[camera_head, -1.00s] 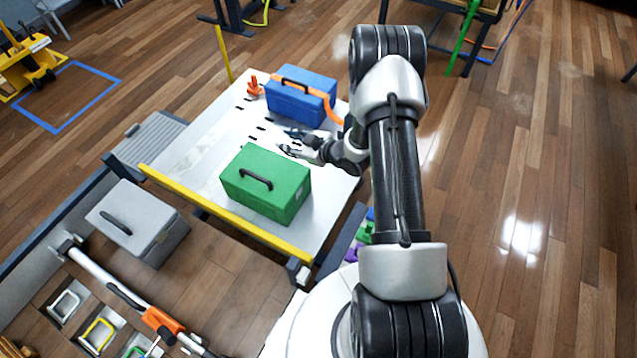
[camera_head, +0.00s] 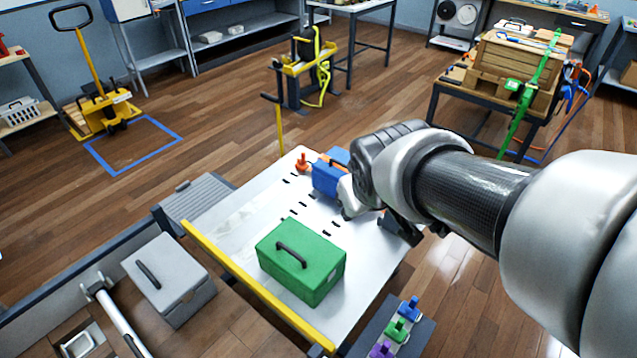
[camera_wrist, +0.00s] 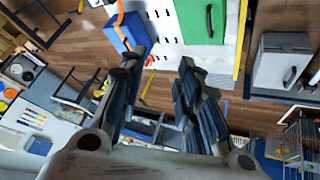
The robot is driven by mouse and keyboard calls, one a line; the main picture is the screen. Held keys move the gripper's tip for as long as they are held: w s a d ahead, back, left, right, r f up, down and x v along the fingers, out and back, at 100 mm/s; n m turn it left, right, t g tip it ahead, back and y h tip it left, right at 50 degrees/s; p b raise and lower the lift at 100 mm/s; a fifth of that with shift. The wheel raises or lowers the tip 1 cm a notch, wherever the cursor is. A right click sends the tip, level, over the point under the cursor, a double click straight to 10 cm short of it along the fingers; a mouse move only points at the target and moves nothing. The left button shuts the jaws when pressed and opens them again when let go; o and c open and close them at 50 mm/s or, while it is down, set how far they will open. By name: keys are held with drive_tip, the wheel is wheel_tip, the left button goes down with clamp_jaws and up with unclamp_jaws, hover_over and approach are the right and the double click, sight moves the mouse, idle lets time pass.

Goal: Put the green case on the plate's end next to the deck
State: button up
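The green case (camera_head: 300,262), with a black handle on top, stands on the white plate (camera_head: 232,228), near its lower edge with the yellow bar (camera_head: 255,285). In the wrist view the green case (camera_wrist: 200,20) is at the top. My gripper (camera_wrist: 158,66) is open and empty, its two fingers apart. In the head view my wrist hangs over the plate's right side, beyond the green case and apart from it; the fingers are partly hidden. The blue case (camera_head: 327,180) with an orange strap stands at the plate's far end, partly hidden by my arm.
A grey case (camera_head: 170,272) stands below left, beyond the yellow bar. A grey ribbed ramp (camera_head: 197,198) adjoins the plate's left side. Coloured knobs (camera_head: 397,330) sit on a dark strip at the lower right. Black slots mark the plate; its left part is bare.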

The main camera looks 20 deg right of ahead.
drive_tip(key=s+a+g+y, duration=0.1)
drive_tip(key=s+a, duration=0.2)
drive_tip(key=s, duration=0.4)
drive_tip(key=s+a+m+g+y, duration=0.1)
drive_tip(key=s+a, duration=0.2)
drive_tip(key=s, duration=0.5)
drive_tip(key=shift+a+r, duration=0.15)
drive_tip(key=shift+r, duration=0.05)
